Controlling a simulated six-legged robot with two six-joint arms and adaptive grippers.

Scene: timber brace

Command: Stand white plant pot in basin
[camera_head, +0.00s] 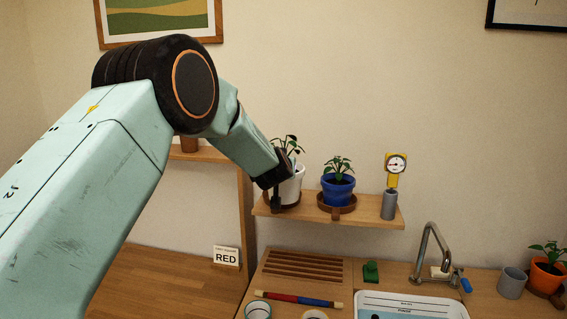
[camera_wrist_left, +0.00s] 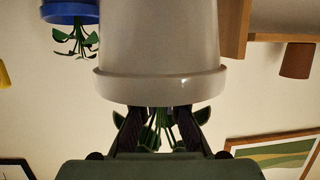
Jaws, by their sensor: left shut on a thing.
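The white plant pot (camera_head: 292,187) with a green plant is at the left end of the wall shelf, upright, at a brown saucer (camera_head: 292,205). I cannot tell whether it touches the saucer. My left gripper (camera_head: 277,186) is shut on the pot and hides part of it. In the left wrist view the white pot (camera_wrist_left: 160,50) fills the middle, upside down in the picture, with the fingers (camera_wrist_left: 158,130) at its rim. A white-rimmed basin (camera_head: 459,307) shows at the bottom edge below the tap, partly cut off. My right gripper is not in view.
A blue potted plant (camera_head: 338,190) and a grey holder with a yellow gauge (camera_head: 390,205) share the shelf (camera_head: 370,217). On the counter are a slatted rack (camera_head: 305,267), a red-blue rod (camera_head: 300,299), a tap (camera_head: 428,255), a grey cup (camera_head: 511,283) and an orange potted plant (camera_head: 547,272).

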